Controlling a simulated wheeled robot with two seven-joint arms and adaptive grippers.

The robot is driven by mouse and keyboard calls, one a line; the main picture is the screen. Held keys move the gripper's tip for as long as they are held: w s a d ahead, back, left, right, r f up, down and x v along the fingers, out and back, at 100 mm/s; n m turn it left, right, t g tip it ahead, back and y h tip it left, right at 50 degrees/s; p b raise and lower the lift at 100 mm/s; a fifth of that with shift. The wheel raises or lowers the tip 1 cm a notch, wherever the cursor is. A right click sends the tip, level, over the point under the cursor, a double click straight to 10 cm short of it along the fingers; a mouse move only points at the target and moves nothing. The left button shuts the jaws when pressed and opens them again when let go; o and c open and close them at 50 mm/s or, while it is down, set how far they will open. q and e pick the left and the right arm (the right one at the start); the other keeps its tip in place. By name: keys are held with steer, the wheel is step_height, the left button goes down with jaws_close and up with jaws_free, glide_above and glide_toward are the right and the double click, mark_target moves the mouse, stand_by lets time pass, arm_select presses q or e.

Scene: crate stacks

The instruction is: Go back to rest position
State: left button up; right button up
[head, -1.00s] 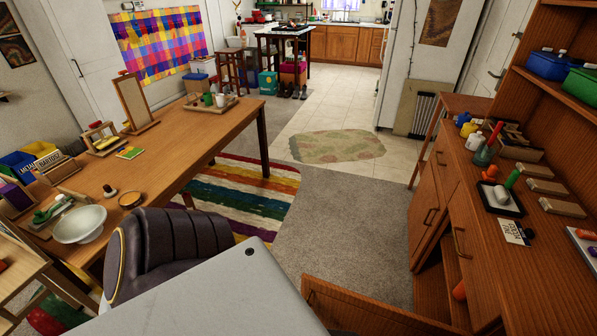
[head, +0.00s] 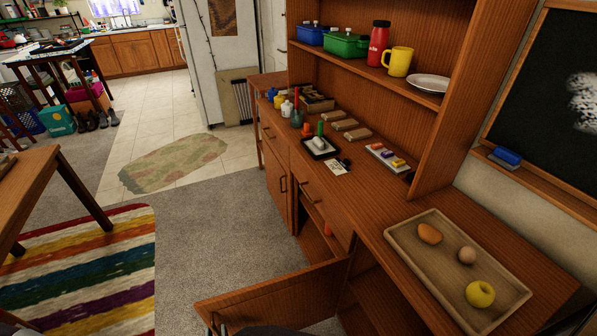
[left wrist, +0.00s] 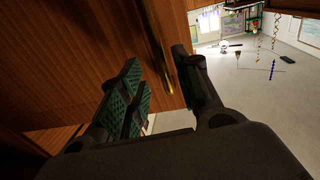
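My left gripper shows in the left wrist view (left wrist: 160,88). Its two dark fingers, one with green ribbed pads, are spread apart. A brass-coloured handle (left wrist: 158,45) on a wooden panel runs down into the gap between them; I cannot tell whether either finger touches it. In the head view only a small dark part of the left gripper shows at the bottom edge, by the near end of an open cabinet door (head: 275,292). My right gripper is in neither view.
The wooden hutch (head: 385,215) fills the right, with its door standing out over the carpet. A tray (head: 425,282) with an apple and two other round items lies on its top. A table (head: 25,190) stands at left. Grey carpet (head: 205,225) between them is clear.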

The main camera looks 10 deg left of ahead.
arm_select(q)
steer(key=shift+x, duration=1.35)
steer(key=shift+s+a, duration=0.2)
